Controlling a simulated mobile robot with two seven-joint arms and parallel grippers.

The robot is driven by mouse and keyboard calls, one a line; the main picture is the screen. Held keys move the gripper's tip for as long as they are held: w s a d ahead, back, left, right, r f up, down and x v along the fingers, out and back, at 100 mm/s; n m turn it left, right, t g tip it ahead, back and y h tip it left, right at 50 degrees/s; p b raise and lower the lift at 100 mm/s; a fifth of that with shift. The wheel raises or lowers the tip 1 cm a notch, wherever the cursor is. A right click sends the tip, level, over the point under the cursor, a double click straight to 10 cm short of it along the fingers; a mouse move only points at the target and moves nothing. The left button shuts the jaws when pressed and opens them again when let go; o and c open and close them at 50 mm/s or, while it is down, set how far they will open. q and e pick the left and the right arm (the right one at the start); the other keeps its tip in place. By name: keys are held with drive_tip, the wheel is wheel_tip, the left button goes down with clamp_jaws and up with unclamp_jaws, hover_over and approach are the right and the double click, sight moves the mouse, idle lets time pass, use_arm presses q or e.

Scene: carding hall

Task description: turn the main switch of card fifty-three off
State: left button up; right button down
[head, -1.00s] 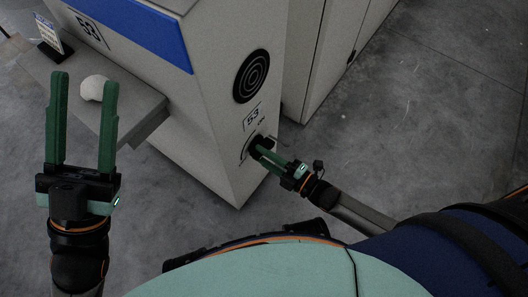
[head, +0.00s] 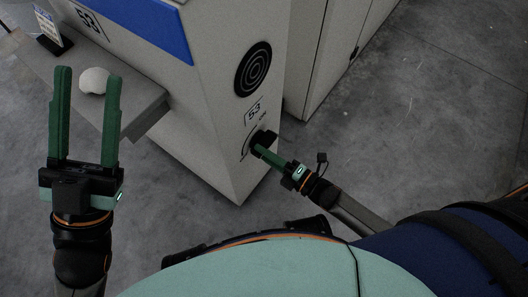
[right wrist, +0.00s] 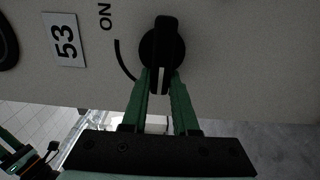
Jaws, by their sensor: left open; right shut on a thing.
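The main switch is a black round knob with a raised bar (right wrist: 161,45) on card fifty-three (head: 225,120); it also shows in the head view (head: 264,138). My right gripper (right wrist: 159,82) is shut on the bar's lower end, one green finger on each side. A white mark on the bar points down in the right wrist view, away from the ON label (right wrist: 105,16) at upper left. A curved black line lies left of the knob. An OFF label is not visible. My left gripper (head: 87,118) is open and empty at the left.
A grey shelf (head: 150,108) with a white ball-like lump (head: 93,80) juts from the machine, behind my left gripper. A small sign stand (head: 50,30) is at upper left. A round black vent (head: 253,69) sits above the switch. Bare floor lies to the right.

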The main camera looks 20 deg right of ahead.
drive_tip(key=shift+f, duration=0.1)
drive_tip(key=c, duration=0.7)
unclamp_jaws()
drive_tip(key=p+v, duration=0.2)
drive_tip(key=v, duration=1)
drive_tip(key=shift+s+d+p, duration=0.2)
drive_tip(key=shift+d+p, duration=0.05)
drive_tip(key=shift+p, duration=0.1)
